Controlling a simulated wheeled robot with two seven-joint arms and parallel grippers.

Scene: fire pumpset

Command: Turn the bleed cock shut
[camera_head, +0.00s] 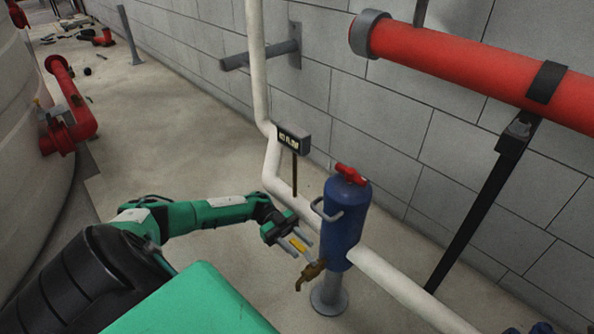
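The bleed cock (312,270) is a small brass tap low on the front left of a blue upright cylinder (343,225). A short yellow piece (298,244), seemingly its lever, shows just above the brass body. My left gripper (298,242) reaches in from the left beside the cylinder. Its two grey fingers stand apart, with the yellow piece appearing between them; I cannot tell whether they touch it. My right gripper is not in view.
The cylinder has a red handle (350,174) on top and a grey side bracket (327,211). A red pipe (470,65) and black strut (485,205) are at right.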

